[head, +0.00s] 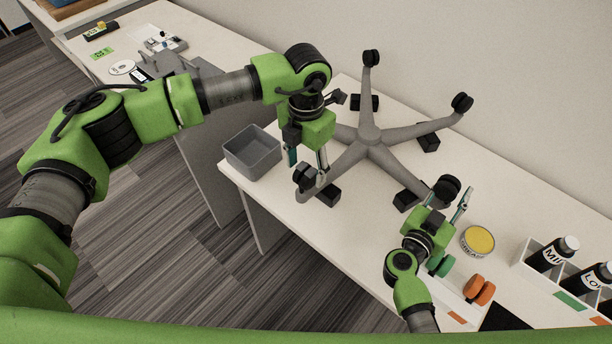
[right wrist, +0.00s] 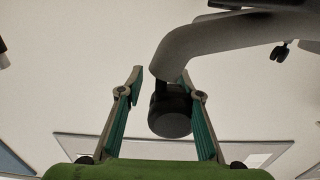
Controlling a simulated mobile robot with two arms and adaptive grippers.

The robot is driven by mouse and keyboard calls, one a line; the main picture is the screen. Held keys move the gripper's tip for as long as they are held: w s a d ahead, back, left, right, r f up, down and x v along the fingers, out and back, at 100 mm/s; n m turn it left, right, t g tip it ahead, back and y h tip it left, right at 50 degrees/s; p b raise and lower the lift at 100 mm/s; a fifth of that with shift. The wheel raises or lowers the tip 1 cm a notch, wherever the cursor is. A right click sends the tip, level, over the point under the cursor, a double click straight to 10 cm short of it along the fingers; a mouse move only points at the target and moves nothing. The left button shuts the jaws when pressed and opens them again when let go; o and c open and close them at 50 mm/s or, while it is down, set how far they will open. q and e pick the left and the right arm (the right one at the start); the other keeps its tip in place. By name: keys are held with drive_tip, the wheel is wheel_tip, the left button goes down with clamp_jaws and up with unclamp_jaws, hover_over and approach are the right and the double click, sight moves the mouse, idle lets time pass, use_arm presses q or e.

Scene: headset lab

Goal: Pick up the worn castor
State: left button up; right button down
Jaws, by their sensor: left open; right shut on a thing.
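A grey five-legged chair base (head: 370,140) stands on the white table, with black castors at its leg ends. My right gripper (head: 453,198) is shut on the black castor (head: 446,187) at the front right leg. In the right wrist view this castor (right wrist: 170,115) hangs below the leg between the fingers, nearer the right one. My left gripper (head: 307,164) is open at the front left leg's castor (head: 305,177), one finger on each side. I cannot tell by wear which castor is the worn one.
A grey bin (head: 252,153) sits at the table's left edge. A white rack (head: 535,262) holds dark bottles at the right. Black blocks (head: 428,143) sit under the legs.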

use_arm(q)
drive_tip(key=shift+f, duration=0.65)
drive_tip(key=c, duration=1.2)
wheel_tip(320, 180, up, 10)
